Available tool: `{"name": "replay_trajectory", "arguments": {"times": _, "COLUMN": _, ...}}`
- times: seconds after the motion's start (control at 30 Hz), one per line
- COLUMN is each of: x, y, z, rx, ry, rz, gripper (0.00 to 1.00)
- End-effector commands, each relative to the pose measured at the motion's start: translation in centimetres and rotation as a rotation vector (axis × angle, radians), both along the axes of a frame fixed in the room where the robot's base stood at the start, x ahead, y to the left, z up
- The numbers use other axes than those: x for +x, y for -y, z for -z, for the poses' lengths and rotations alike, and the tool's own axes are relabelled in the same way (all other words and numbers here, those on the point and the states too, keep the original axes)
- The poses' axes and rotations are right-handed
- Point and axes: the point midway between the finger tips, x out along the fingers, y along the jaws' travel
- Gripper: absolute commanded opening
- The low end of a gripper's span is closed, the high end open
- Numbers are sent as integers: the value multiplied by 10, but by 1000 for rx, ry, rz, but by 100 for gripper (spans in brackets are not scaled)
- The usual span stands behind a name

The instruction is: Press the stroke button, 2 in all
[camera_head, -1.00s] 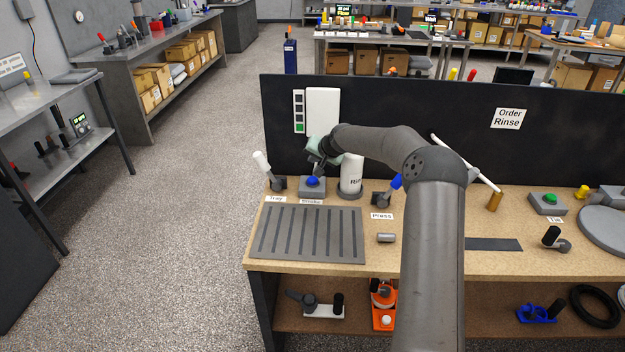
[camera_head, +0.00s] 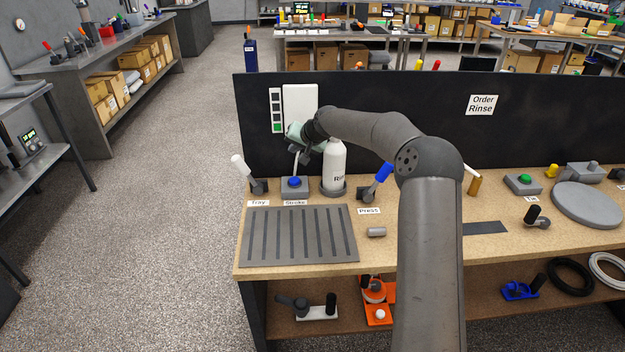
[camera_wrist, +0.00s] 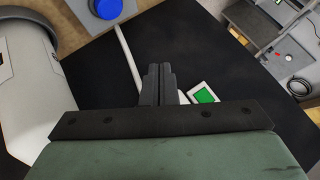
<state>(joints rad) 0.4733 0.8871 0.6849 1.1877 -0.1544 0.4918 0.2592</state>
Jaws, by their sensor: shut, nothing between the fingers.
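The stroke button is a blue dome (camera_head: 294,182) on a grey box above the "Stroke" label, at the left of the bench. It also shows at the top edge of the wrist view (camera_wrist: 105,7), partly cut off. My gripper (camera_head: 302,158) is above the button and apart from it. In the wrist view its fingers (camera_wrist: 158,80) are together with nothing between them. A thin white rod (camera_wrist: 128,55) shows between the button and my fingers in that view; I cannot tell what it belongs to.
A white bottle (camera_head: 334,168) stands right beside the button. A white-handled lever (camera_head: 241,167) is to the left, a blue-handled lever (camera_head: 378,180) to the right. Behind, a black panel (camera_head: 400,110) carries a light strip (camera_head: 276,108), lowest square green. The slotted mat (camera_head: 298,260) in front is empty.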

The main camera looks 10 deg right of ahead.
Motion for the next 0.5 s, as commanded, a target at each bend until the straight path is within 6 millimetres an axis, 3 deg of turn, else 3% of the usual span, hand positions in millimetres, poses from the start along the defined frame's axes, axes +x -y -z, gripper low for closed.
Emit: {"name": "replay_trajectory", "arguments": {"times": 0.5, "x": -1, "y": -5, "z": 3, "rx": 1, "ry": -1, "rz": -10, "gripper": 0}}
